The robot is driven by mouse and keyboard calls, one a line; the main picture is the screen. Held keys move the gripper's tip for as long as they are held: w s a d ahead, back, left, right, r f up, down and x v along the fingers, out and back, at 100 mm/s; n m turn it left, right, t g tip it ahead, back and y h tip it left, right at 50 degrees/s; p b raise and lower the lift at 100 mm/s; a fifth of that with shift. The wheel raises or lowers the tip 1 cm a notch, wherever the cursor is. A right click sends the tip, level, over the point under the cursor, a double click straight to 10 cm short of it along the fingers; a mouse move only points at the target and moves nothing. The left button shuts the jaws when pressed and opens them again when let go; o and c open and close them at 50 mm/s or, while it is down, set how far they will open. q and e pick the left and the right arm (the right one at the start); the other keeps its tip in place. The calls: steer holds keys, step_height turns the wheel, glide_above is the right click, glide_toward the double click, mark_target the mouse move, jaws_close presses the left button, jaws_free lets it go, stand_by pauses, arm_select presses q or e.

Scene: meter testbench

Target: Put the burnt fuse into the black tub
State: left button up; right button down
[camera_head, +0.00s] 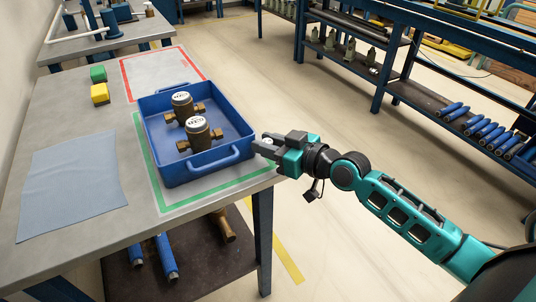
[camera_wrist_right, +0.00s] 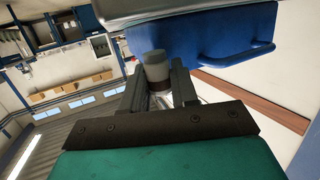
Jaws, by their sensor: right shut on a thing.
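My right gripper (camera_head: 264,145) is at the right edge of the bench, beside the blue tray's right side. It is shut on a small grey cylinder, which shows between the fingers in the right wrist view (camera_wrist_right: 157,68). The cylinder has a pale top and a darker brownish lower part; I cannot tell whether it is the burnt fuse. In the head view the fingers mostly hide it. I see no black tub in either view. My left gripper is not in view.
The blue tray (camera_head: 177,174) holds two brass meters (camera_head: 182,107) (camera_head: 199,134) and stands within a green outline. A red-outlined area (camera_head: 160,68) behind it is empty.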

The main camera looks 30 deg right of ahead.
steer(key=shift+f+b, duration=0.4)
steer(key=shift+f, duration=1.05)
steer(key=c, duration=0.9)
jaws_free()
steer(key=shift+r, duration=0.1)
steer(key=shift+o, duration=0.2)
